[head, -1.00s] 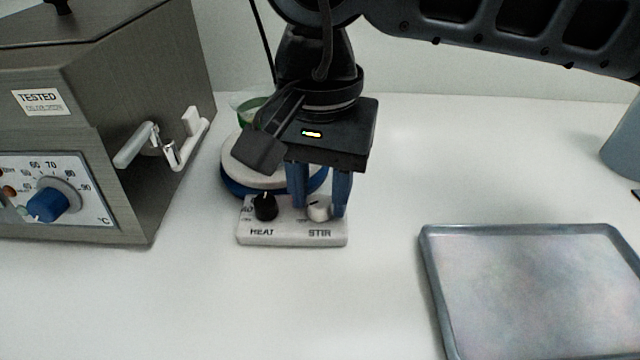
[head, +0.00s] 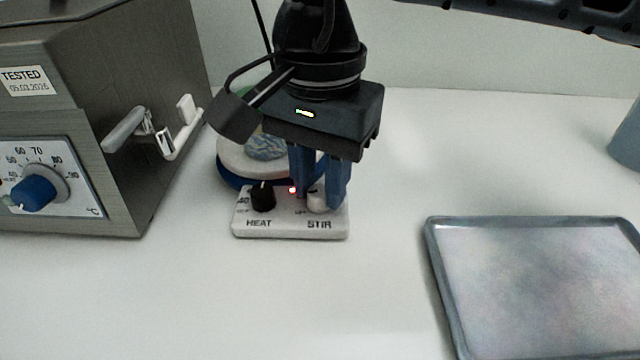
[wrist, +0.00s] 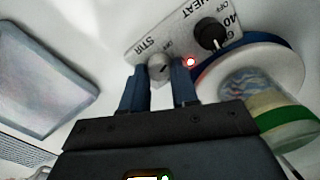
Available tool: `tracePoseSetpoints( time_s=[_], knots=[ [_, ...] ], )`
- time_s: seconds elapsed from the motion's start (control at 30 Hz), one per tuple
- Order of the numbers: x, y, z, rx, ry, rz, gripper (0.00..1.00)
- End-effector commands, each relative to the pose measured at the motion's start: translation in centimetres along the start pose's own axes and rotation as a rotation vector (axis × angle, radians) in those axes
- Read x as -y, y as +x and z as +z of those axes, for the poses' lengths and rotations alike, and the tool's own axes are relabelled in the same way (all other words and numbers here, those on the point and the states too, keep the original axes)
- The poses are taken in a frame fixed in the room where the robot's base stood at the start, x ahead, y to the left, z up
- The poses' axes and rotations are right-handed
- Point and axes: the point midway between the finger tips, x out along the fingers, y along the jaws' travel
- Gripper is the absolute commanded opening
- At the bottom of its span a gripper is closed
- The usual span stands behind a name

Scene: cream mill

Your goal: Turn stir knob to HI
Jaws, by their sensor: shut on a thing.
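The black HEAT knob (head: 263,197) is close left of my fingers. Behind the panel is a round blue-and-white plate (head: 232,168) bearing a vessel with swirly contents (head: 266,147). A grey bath unit (head: 150,110) stands left, a metal tray (head: 436,262) right. The front table is clear.

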Motion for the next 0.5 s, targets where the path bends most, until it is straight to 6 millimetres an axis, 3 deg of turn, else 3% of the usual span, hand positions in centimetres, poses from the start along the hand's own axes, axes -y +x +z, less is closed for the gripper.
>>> tracePoseSetpoints(
  time_s=[0.5],
  knots=[
    [-0.11, 0.43, 0.05, -0.001, 0.486, -0.001, 0.00]
  ],
)
